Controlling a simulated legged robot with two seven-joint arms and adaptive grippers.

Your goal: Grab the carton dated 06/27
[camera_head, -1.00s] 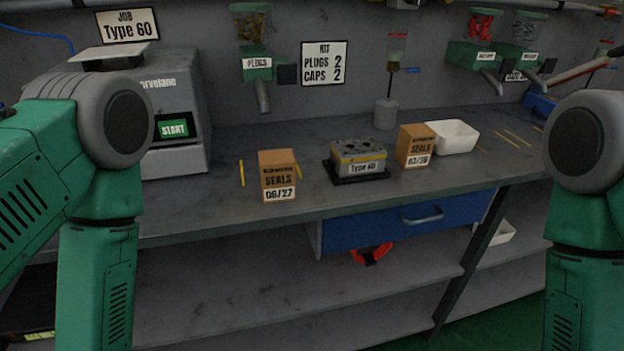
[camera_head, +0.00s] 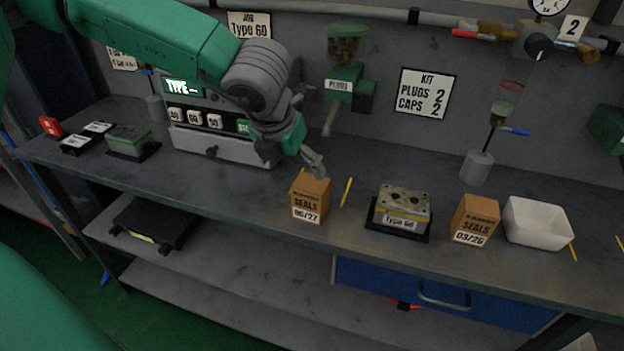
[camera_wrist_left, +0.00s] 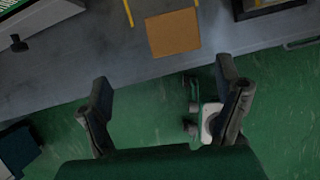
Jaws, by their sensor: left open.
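The carton dated 06/27 (camera_head: 310,197) is a small brown box with a "SEALS" label, upright near the bench's front edge. A similar carton dated 03/26 (camera_head: 474,220) stands further right, beyond the Type 60 block. My left gripper (camera_head: 312,160) is just behind and above the 06/27 carton in the head view, apart from it as far as I can tell. In the left wrist view the left gripper (camera_wrist_left: 165,108) is open and empty, with the carton's brown top (camera_wrist_left: 173,33) ahead of the fingers. My right gripper is not in view.
The Type 60 valve block (camera_head: 402,209) sits on a black base between the cartons. A white bin (camera_head: 537,222) stands at the right. The machine with a lit display (camera_head: 205,125) is behind my left arm. A yellow strip (camera_head: 346,192) lies right of the 06/27 carton.

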